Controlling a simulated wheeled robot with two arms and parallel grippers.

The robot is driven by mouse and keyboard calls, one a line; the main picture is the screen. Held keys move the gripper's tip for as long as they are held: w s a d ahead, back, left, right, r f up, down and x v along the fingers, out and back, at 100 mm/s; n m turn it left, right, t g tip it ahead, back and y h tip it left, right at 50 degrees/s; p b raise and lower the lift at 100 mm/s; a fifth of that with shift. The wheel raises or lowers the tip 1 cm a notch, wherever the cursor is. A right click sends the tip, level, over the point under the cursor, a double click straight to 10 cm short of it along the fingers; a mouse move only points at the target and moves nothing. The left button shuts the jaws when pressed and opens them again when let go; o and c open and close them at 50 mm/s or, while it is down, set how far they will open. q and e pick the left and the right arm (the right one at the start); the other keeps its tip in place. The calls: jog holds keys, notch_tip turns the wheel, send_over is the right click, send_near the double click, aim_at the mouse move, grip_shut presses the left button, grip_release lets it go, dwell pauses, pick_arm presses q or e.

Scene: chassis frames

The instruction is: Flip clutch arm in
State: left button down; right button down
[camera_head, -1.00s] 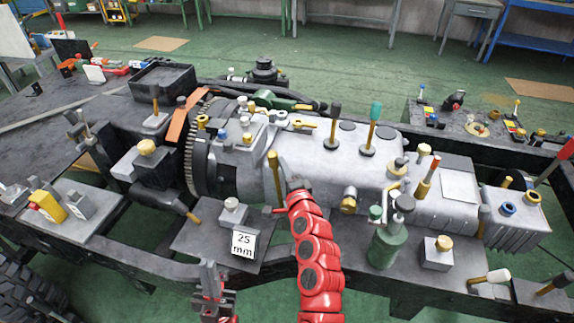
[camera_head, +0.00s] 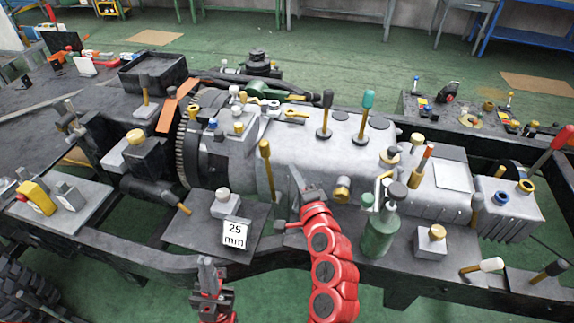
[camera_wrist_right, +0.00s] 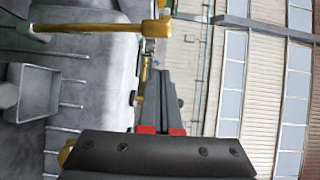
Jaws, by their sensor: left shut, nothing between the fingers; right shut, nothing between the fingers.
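A yellow lever that looks like the clutch arm (camera_head: 267,168) stands nearly upright, tilted slightly, at the near side of the grey gearbox housing (camera_head: 225,160). A yellow lever with a knobbed end (camera_wrist_right: 100,30) crosses the top of the right wrist view. My right gripper (camera_head: 295,180), on the red arm, is shut and empty just right of the clutch arm, apparently apart from it. Its fingers (camera_wrist_right: 158,100) show below the lever's end in the right wrist view. My left gripper (camera_head: 207,268) is shut and empty at the lower front, below the plate.
A card reading 25 mm (camera_head: 235,233) stands on a dark plate left of my right arm. A green bottle-like canister (camera_head: 380,235) stands to its right. Dark frame rails (camera_head: 130,258) run along the front. Several knobs and levers rise from the gearbox.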

jog(key=shift+d+v, duration=0.25)
jog(key=shift+v, duration=1.7)
jog(key=shift+w+r, duration=0.1)
jog(key=shift+r, duration=0.1)
